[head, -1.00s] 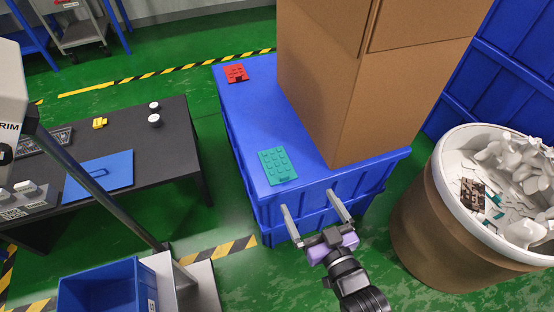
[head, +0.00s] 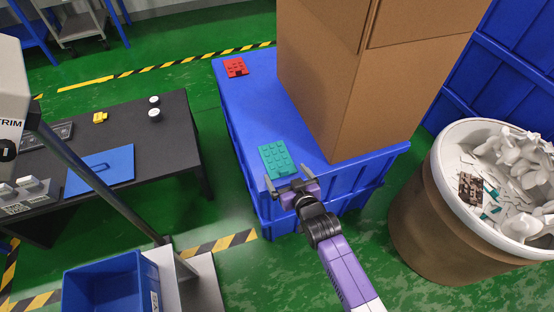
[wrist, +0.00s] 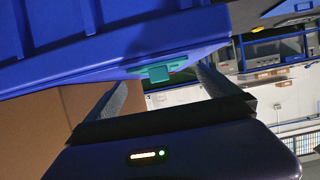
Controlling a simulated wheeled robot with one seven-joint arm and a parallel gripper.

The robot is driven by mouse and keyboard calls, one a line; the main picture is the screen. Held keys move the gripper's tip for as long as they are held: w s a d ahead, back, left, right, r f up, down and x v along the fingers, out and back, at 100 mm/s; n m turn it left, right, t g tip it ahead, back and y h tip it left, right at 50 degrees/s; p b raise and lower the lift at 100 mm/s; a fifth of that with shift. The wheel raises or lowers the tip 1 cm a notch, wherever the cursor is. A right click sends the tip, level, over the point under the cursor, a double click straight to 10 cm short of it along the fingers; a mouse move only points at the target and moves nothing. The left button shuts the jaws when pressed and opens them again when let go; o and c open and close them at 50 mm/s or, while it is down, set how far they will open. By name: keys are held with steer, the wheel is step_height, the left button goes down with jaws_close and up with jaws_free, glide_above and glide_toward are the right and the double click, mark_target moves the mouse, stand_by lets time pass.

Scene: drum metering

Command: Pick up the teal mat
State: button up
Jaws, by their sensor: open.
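The teal mat (head: 275,157) is a flat studded rectangle lying on top of the blue crate (head: 240,115), near its front edge. In the wrist view, the mat (wrist: 157,71) shows edge-on, with a small tab, between my two fingers. My gripper (head: 286,178) is open and empty at the mat's near end, one finger on each side of the tab end. I cannot tell whether the fingers touch the mat.
A tall cardboard box (head: 370,90) stands on the crate right of the mat. A red studded mat (head: 235,67) lies at the crate's far end. A drum of white scrap (head: 445,215) stands right. A black table (head: 180,135) is left.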

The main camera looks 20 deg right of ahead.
steer(key=shift+x, duration=1.3)
steer(key=c, duration=1.3)
steer(key=shift+r, duration=0.1)
step_height(320, 180, up, 20)
steer(key=p, duration=0.3)
steer(key=shift+p, duration=0.4)
